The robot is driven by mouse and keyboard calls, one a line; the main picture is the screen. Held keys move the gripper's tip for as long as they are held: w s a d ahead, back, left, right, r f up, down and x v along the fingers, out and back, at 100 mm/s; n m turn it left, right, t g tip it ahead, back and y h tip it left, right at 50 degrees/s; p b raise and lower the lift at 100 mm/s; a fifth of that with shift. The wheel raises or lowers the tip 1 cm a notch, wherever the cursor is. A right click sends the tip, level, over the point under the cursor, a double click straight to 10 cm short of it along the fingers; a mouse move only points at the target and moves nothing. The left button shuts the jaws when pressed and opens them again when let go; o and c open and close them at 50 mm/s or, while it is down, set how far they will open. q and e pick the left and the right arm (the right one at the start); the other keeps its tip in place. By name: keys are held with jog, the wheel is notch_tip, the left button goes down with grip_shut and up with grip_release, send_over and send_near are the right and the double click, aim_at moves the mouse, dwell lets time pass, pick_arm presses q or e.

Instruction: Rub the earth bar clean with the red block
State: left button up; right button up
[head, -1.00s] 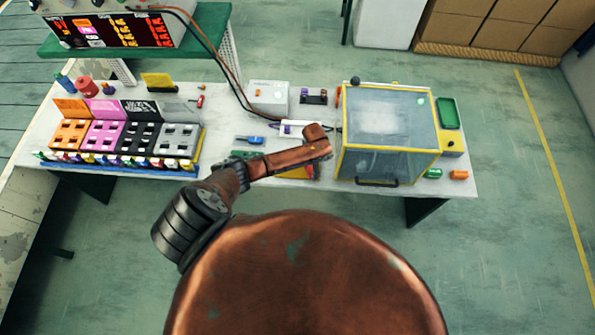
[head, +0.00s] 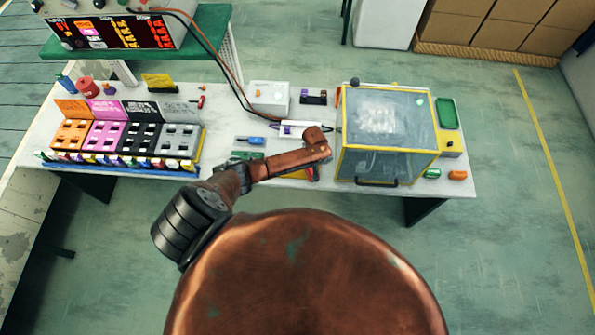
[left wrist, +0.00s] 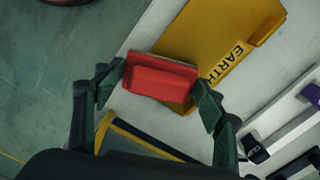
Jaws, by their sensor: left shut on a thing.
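The red block (left wrist: 160,80) is between the fingers of my left gripper (left wrist: 158,86) in the left wrist view, with a thin grey layer along its far edge. The gripper is shut on it. The mustard-yellow piece marked EARTH (left wrist: 222,40) lies on the table just beyond the block, which covers part of its near end. I cannot tell whether they touch. In the head view my left arm hides most of this spot; a bit of the yellow EARTH piece (head: 297,174) and of the red block (head: 313,173) show beside it. My right gripper is not in view.
A yellow-framed clear box (head: 388,135) stands right of my left gripper. A rack of coloured holders (head: 128,138) fills the table's left side. A white box (head: 268,97) with cables is behind. A blue-handled tool (head: 250,141) lies left of the arm.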

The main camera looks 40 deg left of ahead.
pick_arm(q)
jog(key=shift+w+a+f+b, duration=0.15)
jog(key=shift+w+a+b, duration=0.4)
jog(key=shift+w+b, duration=0.25)
jog(key=shift+w+a+r, duration=0.1)
jog(key=shift+w+r, duration=0.1)
jog(key=shift+r, duration=0.05)
jog(key=shift+s+d+r+p, duration=0.2)
jog(key=shift+s+p, duration=0.25)
jog(key=shift+p, duration=0.6)
jog(key=shift+s+d+f, duration=0.1)
jog(key=shift+s+d, duration=0.1)
jog(key=shift+s+d+f, duration=0.15)
jog(key=shift+s, duration=0.05)
